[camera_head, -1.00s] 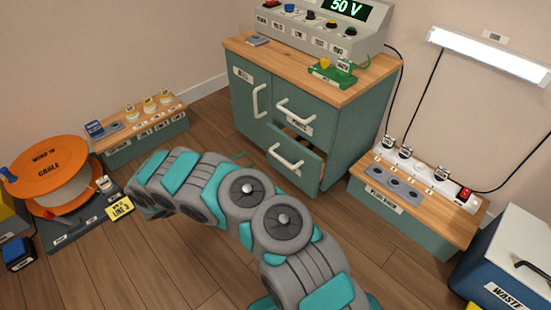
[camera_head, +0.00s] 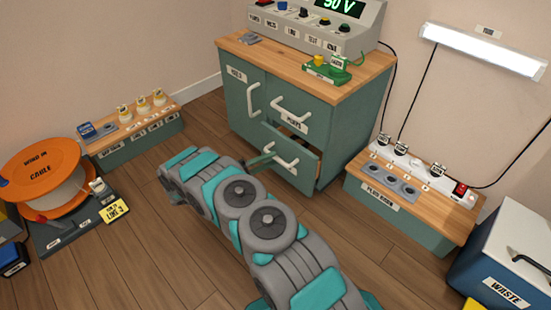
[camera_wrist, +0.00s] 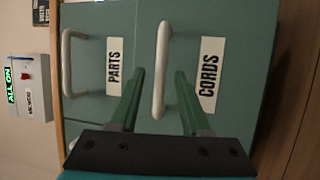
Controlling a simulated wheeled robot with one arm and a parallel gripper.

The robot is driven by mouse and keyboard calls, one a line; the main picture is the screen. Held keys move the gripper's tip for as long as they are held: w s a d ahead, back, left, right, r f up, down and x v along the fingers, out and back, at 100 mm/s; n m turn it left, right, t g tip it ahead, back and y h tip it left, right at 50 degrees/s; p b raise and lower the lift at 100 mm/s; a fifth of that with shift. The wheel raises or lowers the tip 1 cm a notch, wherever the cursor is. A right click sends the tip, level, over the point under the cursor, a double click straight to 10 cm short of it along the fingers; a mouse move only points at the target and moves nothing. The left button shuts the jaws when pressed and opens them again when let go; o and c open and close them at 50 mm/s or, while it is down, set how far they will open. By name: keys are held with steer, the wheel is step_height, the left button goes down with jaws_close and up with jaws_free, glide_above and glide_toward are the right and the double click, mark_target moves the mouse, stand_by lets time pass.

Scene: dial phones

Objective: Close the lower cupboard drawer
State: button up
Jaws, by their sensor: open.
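The lower cupboard drawer (camera_head: 306,172) stands partly pulled out of the green cupboard (camera_head: 347,120), with its dark inside showing above its front. In the wrist view, its front (camera_wrist: 235,35) carries a CORDS label and a pale bar handle (camera_wrist: 162,70). My gripper (camera_wrist: 160,75) is open in front of this drawer. Its two green fingers appear on either side of the handle, and I cannot tell whether they touch it. In the head view, my gripper (camera_head: 262,160) is small and partly hidden by my wrist, close to the handle.
The upper PARTS drawer (camera_head: 312,108) looks shut, and the door (camera_head: 240,100) at its left is closed. A plug bench (camera_head: 400,225) and a waste bin (camera_head: 510,250) stand to the right. A cable reel (camera_head: 45,165) stands at left.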

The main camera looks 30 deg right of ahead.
steer(key=shift+x, duration=1.25)
jaws_close()
steer(key=shift+f, duration=0.1)
stand_by(0.4)
